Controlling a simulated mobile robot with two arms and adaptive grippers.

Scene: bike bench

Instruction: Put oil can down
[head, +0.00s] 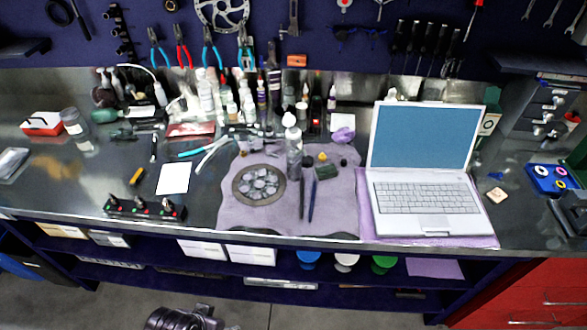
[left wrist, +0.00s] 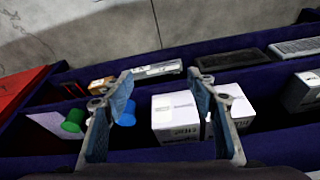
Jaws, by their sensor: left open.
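My left gripper (left wrist: 160,78) is open in the left wrist view. Nothing is between its two blue-padded fingers, and the lower shelf shows beyond them. No oil can is in its grasp. I cannot tell for certain which container is the oil can. A grey bottle with a white top (head: 294,155) stands upright on the lilac mat (head: 235,212) in the head view. A grey cylindrical can (head: 76,128) is at the left of the bench. A dark mechanical part (head: 182,318) shows at the bottom edge of the head view. My right gripper is not in view.
A round metal disc (head: 258,184) and dark pens lie on the mat. An open laptop (head: 425,190) stands to the right. Several bottles line the back. White boxes (left wrist: 175,115) and a blue cup (left wrist: 125,113) are on the shelf.

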